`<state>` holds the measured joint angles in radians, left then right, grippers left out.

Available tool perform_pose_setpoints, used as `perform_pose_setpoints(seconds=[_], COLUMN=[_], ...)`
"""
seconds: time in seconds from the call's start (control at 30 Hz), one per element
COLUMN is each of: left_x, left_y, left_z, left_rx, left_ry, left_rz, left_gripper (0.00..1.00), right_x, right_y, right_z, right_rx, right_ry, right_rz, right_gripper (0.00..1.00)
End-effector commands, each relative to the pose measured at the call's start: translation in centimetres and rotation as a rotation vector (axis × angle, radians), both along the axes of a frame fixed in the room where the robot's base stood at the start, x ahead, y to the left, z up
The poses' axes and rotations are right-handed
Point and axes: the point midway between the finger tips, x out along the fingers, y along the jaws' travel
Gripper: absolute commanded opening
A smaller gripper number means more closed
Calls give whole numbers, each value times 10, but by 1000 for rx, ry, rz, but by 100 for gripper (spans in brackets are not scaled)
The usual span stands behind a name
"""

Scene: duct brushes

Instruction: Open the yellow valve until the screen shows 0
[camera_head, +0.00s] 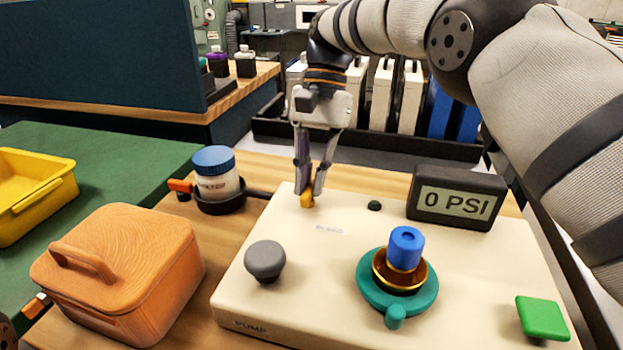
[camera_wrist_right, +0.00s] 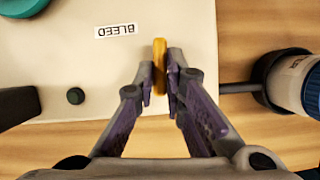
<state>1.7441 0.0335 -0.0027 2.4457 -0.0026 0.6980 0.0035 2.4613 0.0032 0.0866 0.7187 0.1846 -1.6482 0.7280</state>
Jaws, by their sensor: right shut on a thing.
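The yellow valve (camera_head: 307,201) stands at the back left of the cream pump panel (camera_head: 330,260), near the BLEED label (camera_head: 330,230). My right gripper (camera_head: 310,190) reaches down to it from above and is shut on it. In the right wrist view the valve (camera_wrist_right: 159,62) sits between the fingertips (camera_wrist_right: 163,78), its upper end sticking out past them. The screen (camera_head: 456,203) at the panel's back right reads 0 PSI. My left gripper is not clearly in view.
The panel also bears a grey knob (camera_head: 265,260), a blue cylinder (camera_head: 406,247) on a green ring (camera_head: 398,300), a green square button (camera_head: 542,318) and a small dark green knob (camera_head: 374,206). An orange lidded box (camera_head: 125,270), a blue-capped jar (camera_head: 215,175) and a yellow tray (camera_head: 35,195) lie left.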

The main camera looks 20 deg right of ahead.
Motion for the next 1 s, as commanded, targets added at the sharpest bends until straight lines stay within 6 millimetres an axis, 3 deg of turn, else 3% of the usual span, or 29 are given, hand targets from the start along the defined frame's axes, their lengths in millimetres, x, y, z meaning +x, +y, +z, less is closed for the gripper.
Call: perform_pose_setpoints(seconds=[0.57,0.6,0.67,1.0], left_x=[-2,-2,-1,-1], left_y=[0,0,0,0], left_z=[-2,-2,-2,-2], left_rx=[-1,-1,-1,-1], left_ry=[5,5,5,4], left_rz=[-1,-1,-1,-1], left_gripper=[40,40,40,40], right_x=[-1,-1,-1,0], right_y=[1,1,1,0], right_z=[-2,-2,-2,-1], right_rx=[-1,-1,0,0], right_ry=[6,6,5,3], right_rz=[29,29,28,27], right_gripper=[0,18,31,31])
